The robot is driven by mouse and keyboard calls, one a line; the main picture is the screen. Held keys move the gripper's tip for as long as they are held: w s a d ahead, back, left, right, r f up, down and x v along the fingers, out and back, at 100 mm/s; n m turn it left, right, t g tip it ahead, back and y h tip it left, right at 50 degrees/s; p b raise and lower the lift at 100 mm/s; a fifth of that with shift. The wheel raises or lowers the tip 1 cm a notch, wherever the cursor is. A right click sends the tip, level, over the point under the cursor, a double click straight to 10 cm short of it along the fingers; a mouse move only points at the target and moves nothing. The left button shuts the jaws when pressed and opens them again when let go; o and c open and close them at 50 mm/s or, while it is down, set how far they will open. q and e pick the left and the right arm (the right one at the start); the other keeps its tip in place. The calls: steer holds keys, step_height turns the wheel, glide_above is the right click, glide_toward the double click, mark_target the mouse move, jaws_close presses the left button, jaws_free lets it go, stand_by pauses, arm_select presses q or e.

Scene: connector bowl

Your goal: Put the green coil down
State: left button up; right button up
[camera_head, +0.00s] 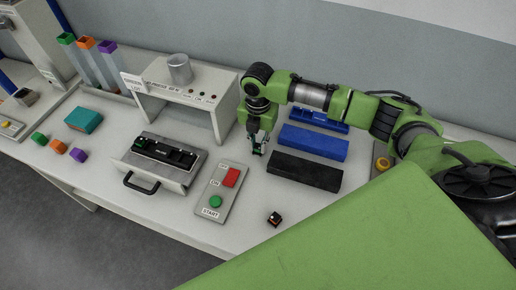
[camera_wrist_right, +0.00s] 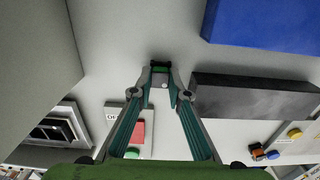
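The green coil (camera_wrist_right: 160,66) is a small dark block with green on it, between the fingertips of my right gripper (camera_wrist_right: 161,82) in the right wrist view. The fingers close in on it from both sides. In the head view my right gripper (camera_head: 258,147) points down over the white table, left of the blue and black blocks; the coil is tiny and mostly hidden there. I cannot tell whether the coil touches the table. My left gripper is not in view.
A black block (camera_head: 304,171) and a blue block (camera_head: 313,142) lie right of the gripper. A switch panel (camera_head: 207,203) with red and green buttons and a small dark-orange piece (camera_head: 274,218) lie nearer. A white stand (camera_head: 186,94) is behind, a handled fixture (camera_head: 183,177) left.

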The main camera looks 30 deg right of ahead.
steer(key=shift+r, duration=0.1)
steer(key=shift+w+r+b, duration=0.1)
steer(key=shift+r+b, duration=0.4)
steer(key=shift+r, duration=0.1)
steer(key=s+a+r+b, duration=0.1)
steer(key=s+r+b, duration=0.2)
steer(key=s+r, duration=0.8)
steer(key=s, duration=0.3)
steer(key=shift+r, duration=0.35)
steer(key=shift+a, duration=0.15)
